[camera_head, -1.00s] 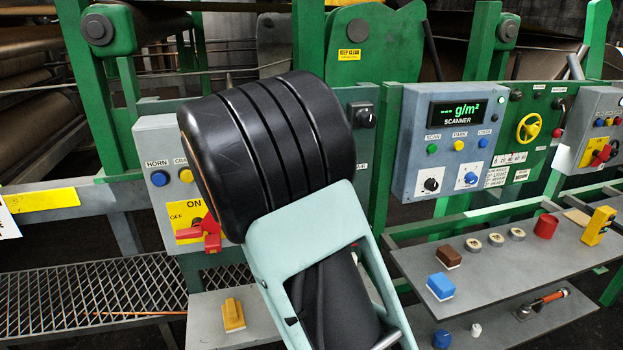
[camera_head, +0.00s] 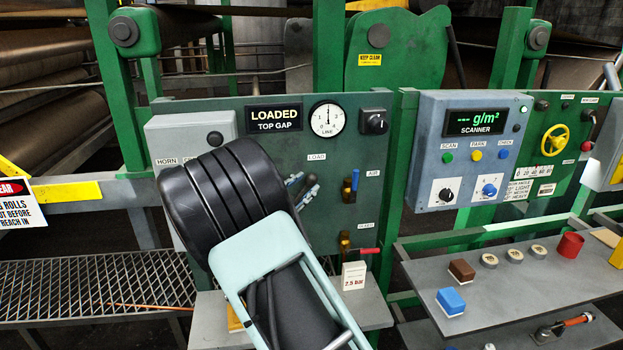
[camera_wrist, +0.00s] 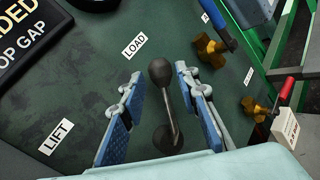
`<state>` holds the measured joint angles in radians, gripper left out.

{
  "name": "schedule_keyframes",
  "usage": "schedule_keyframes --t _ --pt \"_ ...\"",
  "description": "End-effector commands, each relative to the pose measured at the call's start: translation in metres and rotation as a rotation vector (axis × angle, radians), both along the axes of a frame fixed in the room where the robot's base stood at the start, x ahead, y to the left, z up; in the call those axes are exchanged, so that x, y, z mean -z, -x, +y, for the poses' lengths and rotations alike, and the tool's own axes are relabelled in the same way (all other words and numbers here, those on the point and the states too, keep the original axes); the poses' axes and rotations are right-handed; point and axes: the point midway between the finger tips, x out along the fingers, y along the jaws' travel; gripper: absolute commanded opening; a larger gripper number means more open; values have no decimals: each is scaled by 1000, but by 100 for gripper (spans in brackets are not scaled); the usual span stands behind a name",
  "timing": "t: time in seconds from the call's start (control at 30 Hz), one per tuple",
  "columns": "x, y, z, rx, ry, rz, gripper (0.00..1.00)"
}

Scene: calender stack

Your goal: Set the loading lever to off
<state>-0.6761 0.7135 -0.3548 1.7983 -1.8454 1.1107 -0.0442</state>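The loading lever (camera_wrist: 159,71) is a dark ball knob on a thin rod, rising from a round base on the green panel (camera_head: 345,205). The wrist view shows it under the LOAD label (camera_wrist: 134,45). My gripper (camera_wrist: 158,82) is open, with one blue-padded finger on each side of the lever and gaps between pads and rod. In the head view my gripper (camera_head: 300,188) is at the panel below the LOAD label (camera_head: 317,157), partly behind my arm, and the lever is hard to make out. The display (camera_head: 275,119) reads LOADED, TOP GAP.
Brass valves stand right of the lever: one with a blue handle (camera_head: 354,182), one with a red handle (camera_head: 369,251). A LIFT label (camera_wrist: 56,137) is at the left in the wrist view. A line gauge (camera_head: 327,118), black knob (camera_head: 375,122) and scanner box (camera_head: 470,150) are nearby.

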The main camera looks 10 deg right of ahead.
Motion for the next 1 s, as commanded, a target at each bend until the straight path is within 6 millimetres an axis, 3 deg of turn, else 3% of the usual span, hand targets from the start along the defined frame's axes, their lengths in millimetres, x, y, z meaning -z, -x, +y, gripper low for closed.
schedule_keyframes --t 0.23,0.63,0.9,1.0 --pt "-1 -27 -23 1 -1 -1 29" --pt "0 -33 -27 -1 0 -1 29" --pt "0 -33 -27 0 -1 -1 0" --pt "0 -33 -27 -1 -1 0 0"
